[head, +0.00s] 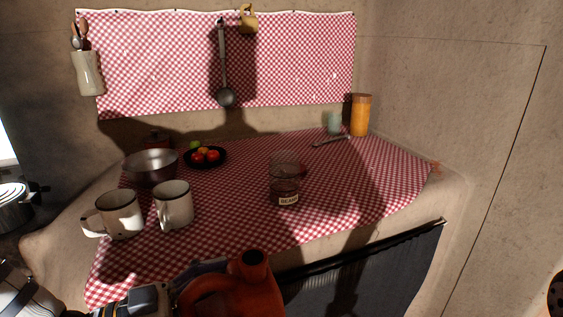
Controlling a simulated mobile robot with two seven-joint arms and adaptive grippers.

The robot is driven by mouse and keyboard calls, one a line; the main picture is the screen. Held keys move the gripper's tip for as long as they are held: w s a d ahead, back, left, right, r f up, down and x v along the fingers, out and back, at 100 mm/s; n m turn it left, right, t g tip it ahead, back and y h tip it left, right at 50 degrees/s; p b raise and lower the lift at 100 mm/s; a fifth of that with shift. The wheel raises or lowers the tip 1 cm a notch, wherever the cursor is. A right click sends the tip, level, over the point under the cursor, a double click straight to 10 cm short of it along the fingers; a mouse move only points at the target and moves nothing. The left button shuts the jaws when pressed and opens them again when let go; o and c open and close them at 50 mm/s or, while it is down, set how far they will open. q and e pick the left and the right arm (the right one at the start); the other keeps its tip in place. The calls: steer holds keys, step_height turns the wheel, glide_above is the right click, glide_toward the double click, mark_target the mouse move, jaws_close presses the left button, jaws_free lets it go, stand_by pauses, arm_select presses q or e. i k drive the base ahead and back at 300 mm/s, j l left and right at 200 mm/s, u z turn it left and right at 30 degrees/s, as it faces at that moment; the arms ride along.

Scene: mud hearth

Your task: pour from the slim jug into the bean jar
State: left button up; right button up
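The slim jug (251,287) is orange-red, with a round dark mouth at its top and a looped handle on its left. It is at the bottom centre of the head view, in front of the counter's front edge, and its lower part is cut off. My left gripper (188,290) reaches in from the lower left and appears shut on the jug at its handle side; its fingertips are mostly hidden. The bean jar (286,187) is clear glass with a "BEANS" label, upright on the checked cloth, beyond the jug and apart from it.
Two pale mugs (174,205) (119,216) and a metal bowl (151,167) stand left of the jar. A dark fruit plate (205,163) is behind. An orange canister (360,115), a green cup (333,123) and a utensil (331,141) are at the back right. The cloth right of the jar is clear.

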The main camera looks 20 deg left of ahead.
mark_target(284, 167)
steer(key=k+l, duration=0.1)
steer(key=k, duration=1)
steer(key=l+u, duration=0.05)
